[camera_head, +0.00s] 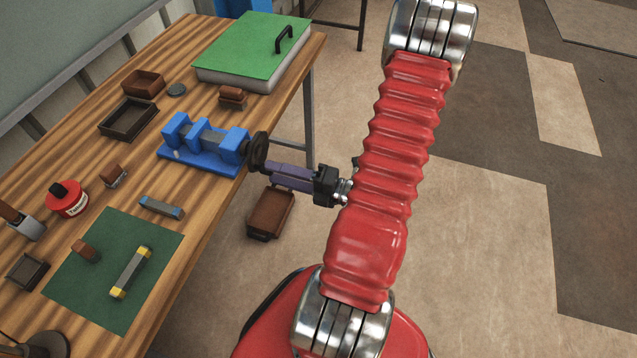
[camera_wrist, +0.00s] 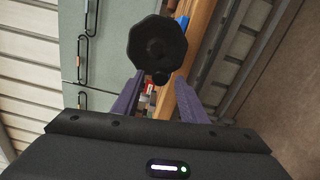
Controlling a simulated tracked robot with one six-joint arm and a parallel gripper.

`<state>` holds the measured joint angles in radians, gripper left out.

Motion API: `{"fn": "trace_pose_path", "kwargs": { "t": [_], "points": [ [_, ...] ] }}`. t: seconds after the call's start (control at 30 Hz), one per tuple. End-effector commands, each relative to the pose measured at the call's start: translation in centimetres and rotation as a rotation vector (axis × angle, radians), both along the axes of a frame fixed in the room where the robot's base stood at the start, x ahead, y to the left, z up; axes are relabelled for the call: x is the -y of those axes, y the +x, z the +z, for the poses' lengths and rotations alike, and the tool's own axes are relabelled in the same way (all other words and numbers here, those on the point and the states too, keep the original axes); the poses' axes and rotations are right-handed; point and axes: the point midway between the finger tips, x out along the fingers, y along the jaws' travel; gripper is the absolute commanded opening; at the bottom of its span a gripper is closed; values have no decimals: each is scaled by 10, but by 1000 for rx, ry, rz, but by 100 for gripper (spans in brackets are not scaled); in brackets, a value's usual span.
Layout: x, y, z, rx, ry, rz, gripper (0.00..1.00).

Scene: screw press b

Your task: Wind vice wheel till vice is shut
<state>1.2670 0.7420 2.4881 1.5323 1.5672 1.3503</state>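The blue vice (camera_head: 205,143) sits on the wooden bench near its right edge, with a visible gap between its blue jaws. Its dark wheel (camera_head: 258,151) faces my arm at the vice's right end. In the wrist view the wheel (camera_wrist: 157,44) is a black, many-sided disc with a small knob at its lower edge. My gripper (camera_head: 268,168) has purple fingers pointing at the wheel. In the wrist view my gripper (camera_wrist: 156,92) is open, its fingers apart below the wheel with the knob between their tips. I cannot tell whether the fingers touch the wheel.
A brown bin (camera_head: 271,213) stands below the bench edge, under my gripper. Open floor lies to the right.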

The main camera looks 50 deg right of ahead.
Motion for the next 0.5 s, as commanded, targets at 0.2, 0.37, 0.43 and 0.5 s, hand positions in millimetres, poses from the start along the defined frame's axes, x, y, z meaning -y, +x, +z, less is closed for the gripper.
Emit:
{"fn": "trace_pose_path", "kwargs": {
  "t": [0.2, 0.37, 0.43, 0.5],
  "points": [
    [9, -21, 0, 0, 0, -4, 39],
    [15, -37, 0, 0, 0, -4, 39],
    [17, -44, 0, 0, 0, -4, 39],
    [19, -51, 0, 1, -1, -5, 39]
  ]
}}
